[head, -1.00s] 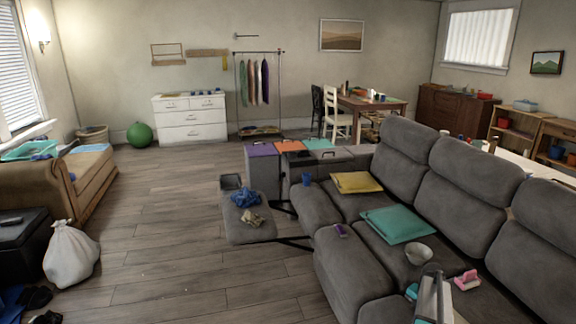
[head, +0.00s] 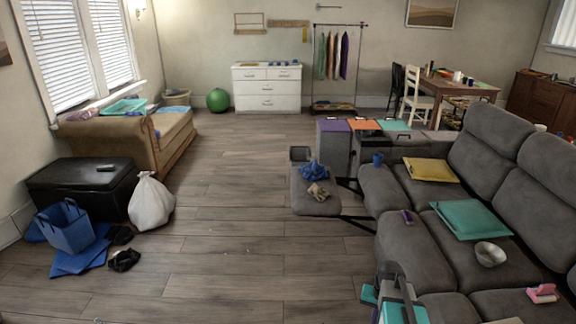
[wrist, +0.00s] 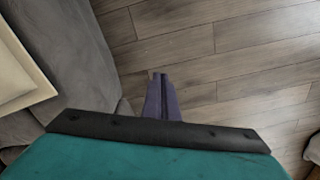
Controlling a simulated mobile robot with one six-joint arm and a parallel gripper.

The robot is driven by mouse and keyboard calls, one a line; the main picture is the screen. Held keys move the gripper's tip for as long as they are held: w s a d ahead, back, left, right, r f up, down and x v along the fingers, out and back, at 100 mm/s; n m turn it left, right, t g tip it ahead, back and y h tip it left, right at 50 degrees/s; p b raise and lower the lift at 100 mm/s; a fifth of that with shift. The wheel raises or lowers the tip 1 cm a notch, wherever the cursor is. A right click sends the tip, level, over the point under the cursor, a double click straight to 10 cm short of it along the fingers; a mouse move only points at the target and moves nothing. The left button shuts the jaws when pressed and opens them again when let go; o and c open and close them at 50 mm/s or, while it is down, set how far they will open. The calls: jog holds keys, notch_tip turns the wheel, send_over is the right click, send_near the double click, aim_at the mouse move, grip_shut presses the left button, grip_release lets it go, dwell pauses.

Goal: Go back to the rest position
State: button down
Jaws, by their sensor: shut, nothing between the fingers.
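My gripper (wrist: 157,78) shows in the wrist view as two narrow purple fingers, pressed together with nothing between them. They stick out past a black bar on a teal body and hang above the wooden floor (wrist: 225,55). The grey sofa (wrist: 98,75) fills the left of that view. In the head view part of my grey and teal arm stands at the bottom, in front of the sofa (head: 400,235). The fingers cannot be made out there.
The plank floor (head: 235,220) is mostly clear. On the left are a white bag (head: 151,203), a black chest (head: 82,182) and a blue basket (head: 68,228).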

jog(key=s+a+n, duration=0.4)
jog(key=a+n, duration=0.1)
jog(key=a, duration=0.8)
jog(key=s+f+g, duration=0.2)
jog(key=s+f, duration=0.6)
jog(key=s, duration=0.5)
jog(key=s+f+g, duration=0.3)
jog(key=s+f, duration=0.6)
jog(key=s, duration=0.4)
jog(key=shift+f+g, duration=0.2)
jog(key=shift+g, duration=0.1)
